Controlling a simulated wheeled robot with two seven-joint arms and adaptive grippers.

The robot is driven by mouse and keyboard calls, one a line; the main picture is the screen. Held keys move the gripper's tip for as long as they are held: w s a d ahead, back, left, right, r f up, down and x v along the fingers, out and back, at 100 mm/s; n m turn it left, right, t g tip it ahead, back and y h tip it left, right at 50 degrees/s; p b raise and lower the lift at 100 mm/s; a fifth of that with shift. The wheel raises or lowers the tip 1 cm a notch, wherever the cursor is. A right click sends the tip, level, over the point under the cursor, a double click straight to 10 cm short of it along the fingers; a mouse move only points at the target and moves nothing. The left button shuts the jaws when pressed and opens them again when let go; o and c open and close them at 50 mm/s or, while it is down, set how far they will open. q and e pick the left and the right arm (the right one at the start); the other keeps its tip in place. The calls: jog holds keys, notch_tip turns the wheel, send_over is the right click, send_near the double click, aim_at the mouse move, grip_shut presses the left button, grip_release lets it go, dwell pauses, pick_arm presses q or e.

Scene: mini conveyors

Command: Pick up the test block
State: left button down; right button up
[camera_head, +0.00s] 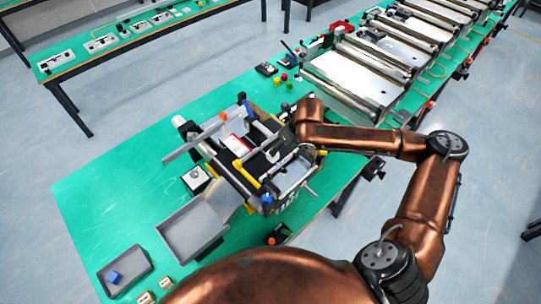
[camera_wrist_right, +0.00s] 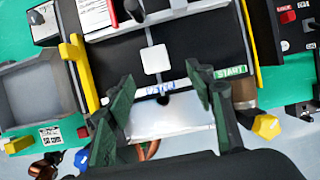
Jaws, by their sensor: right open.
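A small white square block (camera_wrist_right: 152,59) lies on the black belt (camera_wrist_right: 190,45) of the mini conveyor in the right wrist view. A blue block (camera_head: 114,277) lies in a small grey tray (camera_head: 134,259) at the lower left of the head view. No label shows which is the test block. My right gripper (camera_wrist_right: 165,112) is open and empty over the near end of the conveyor. Its dark green fingers are spread apart, with the white block beyond their tips. The head view does not show its fingers clearly. My left gripper is not in view.
The mini conveyor has yellow side parts (camera_wrist_right: 82,70) and a green START label (camera_wrist_right: 230,72). A larger grey bin (camera_head: 190,232) stands beside it. Roller conveyors (camera_head: 355,75) run off at the upper right. The green table (camera_head: 100,195) is clear at the left.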

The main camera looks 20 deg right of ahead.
jog(key=shift+w+f, duration=0.15)
jog(key=shift+f, duration=0.35)
jog(key=shift+w+a+f, duration=0.15)
jog(key=shift+w+f, duration=0.15)
jog(key=shift+f, duration=0.35)
jog(key=x, duration=0.4)
jog(key=p+x, duration=0.1)
jog(key=x, duration=0.1)
jog(key=shift+w+a+r, duration=0.15)
jog(key=shift+a, duration=0.2)
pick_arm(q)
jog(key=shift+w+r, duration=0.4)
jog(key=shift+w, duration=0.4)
pick_arm(e)
jog(key=shift+c, duration=0.7)
jog(key=c, duration=1.1)
